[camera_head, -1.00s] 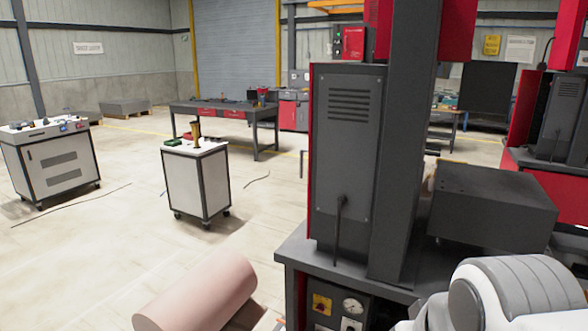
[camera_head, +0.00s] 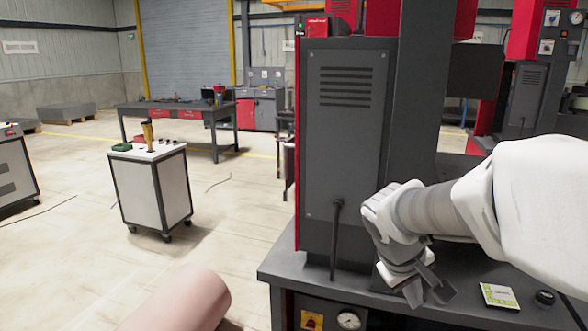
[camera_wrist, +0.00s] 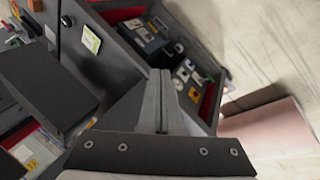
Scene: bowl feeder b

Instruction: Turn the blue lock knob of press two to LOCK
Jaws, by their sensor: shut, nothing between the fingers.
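A grey and red press (camera_head: 345,150) stands on a dark bench (camera_head: 300,268) in the head view; I cannot tell whether it is press two. My gripper (camera_head: 428,292) is shut and empty, pointing down near the bench's front edge, right of the press housing. In the wrist view my gripper (camera_wrist: 157,95) points toward a front panel (camera_wrist: 185,80) with several small controls, apart from it. No blue lock knob can be made out for certain; the controls are too small to read. Part of the panel, with a red-on-yellow switch (camera_head: 311,321) and a round gauge (camera_head: 348,320), shows low in the head view.
A green and white card (camera_head: 498,297) and a small black round part (camera_head: 545,297) lie on the bench at right. A pink cylinder (camera_head: 180,300) is in front at lower left. A white cart (camera_head: 155,185) stands farther left. Floor between is mostly clear.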

